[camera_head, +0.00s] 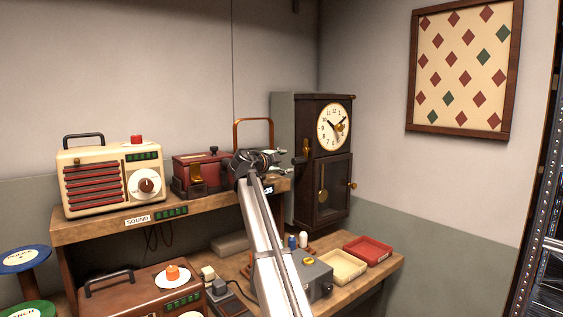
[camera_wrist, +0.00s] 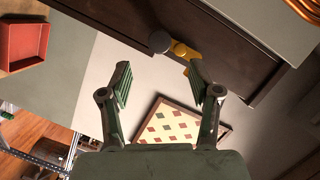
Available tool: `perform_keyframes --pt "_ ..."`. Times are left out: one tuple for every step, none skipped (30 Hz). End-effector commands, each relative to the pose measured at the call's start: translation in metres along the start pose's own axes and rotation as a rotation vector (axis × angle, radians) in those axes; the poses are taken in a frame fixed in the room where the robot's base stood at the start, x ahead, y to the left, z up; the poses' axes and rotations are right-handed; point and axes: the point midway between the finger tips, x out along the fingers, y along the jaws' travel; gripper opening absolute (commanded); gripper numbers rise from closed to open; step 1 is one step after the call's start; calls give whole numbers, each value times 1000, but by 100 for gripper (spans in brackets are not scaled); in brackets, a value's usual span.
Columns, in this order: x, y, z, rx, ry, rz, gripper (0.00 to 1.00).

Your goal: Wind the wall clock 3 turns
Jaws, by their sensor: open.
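In the wrist view, a yellow brass piece (camera_wrist: 185,50) with a grey round end (camera_wrist: 159,42) stands out from a dark wood panel (camera_wrist: 125,18). My gripper (camera_wrist: 160,85) is open and empty, its fingertips apart from the brass piece. In the head view my gripper (camera_head: 276,155) is left of the clock; its fingers are small there.
A cream radio (camera_head: 78,190) and a dark red box (camera_head: 205,170) stand on the upper shelf. Below are a grey box (camera_head: 318,278), a cream tray (camera_head: 343,267) and a red tray (camera_head: 368,250). A framed diamond panel (camera_head: 464,70) hangs at right.

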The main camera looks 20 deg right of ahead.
Motion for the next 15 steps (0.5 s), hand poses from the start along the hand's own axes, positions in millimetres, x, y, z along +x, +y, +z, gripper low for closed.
perform_keyframes --pt "7 -2 -1 -1 1 1 62" --pt "10 -2 -1 -1 1 1 62" --pt "14 -2 -1 -1 1 1 62" --pt "17 -2 -1 -1 1 2 62" --pt "21 -2 -1 -1 1 1 62" --pt "25 -3 -1 -1 1 1 62" --pt "28 -3 -1 -1 0 1 62" --pt "32 -3 -1 -1 1 1 62" --pt "36 -2 -1 -1 1 1 62" --pt "40 -2 -1 -1 1 2 62" --pt "43 -2 -1 -1 1 2 62" --pt "47 -2 -1 -1 1 2 62" --pt "50 -3 -1 -1 0 2 62" --pt "53 -3 -1 0 0 2 62" --pt "57 -3 -1 0 0 1 62"
